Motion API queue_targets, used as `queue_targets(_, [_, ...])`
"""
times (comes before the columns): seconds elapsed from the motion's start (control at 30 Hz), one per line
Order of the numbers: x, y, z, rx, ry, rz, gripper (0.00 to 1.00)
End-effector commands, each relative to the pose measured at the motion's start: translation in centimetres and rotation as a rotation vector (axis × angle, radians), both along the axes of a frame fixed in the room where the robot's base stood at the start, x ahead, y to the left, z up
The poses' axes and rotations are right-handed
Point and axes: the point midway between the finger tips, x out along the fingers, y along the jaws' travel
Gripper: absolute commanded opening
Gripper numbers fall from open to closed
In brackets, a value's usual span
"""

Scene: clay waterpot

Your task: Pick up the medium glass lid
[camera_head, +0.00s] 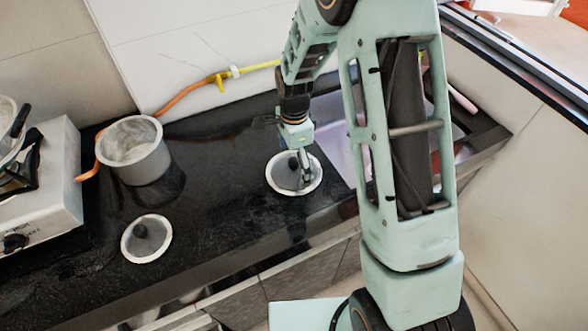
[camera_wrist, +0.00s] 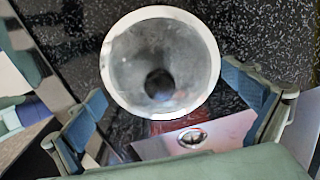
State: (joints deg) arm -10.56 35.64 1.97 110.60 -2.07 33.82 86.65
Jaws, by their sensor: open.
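Two round glass lids with pale rims and dark knobs lie on the black counter. One lid (camera_head: 281,183) is under my gripper (camera_head: 305,170), near the sink; the other lid (camera_head: 134,246) lies to the left, near the front edge. The rims look alike in size, so I cannot tell which is the medium one. In the wrist view the near lid (camera_wrist: 130,62) shows whole, with its knob between and a little beyond the open fingers of my gripper (camera_wrist: 168,107). The fingers look empty; whether they touch the lid cannot be told.
A grey metal pot (camera_head: 140,165) stands at the back left, beside a white stove (camera_head: 50,190). A sink (camera_head: 335,140) lies right of the near lid; its drain (camera_wrist: 192,138) shows in the wrist view. An orange-yellow hose (camera_head: 190,92) runs along the wall. Counter between the lids is clear.

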Motion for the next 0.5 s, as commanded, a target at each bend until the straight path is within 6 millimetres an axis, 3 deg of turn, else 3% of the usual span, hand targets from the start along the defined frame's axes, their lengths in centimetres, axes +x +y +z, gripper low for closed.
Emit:
queue_targets(0.3, [0.0,0.01,-0.56,0.0,0.0,0.0,0.99])
queue_targets(0.5, [0.0,0.02,-0.54,0.0,0.0,0.001,0.77])
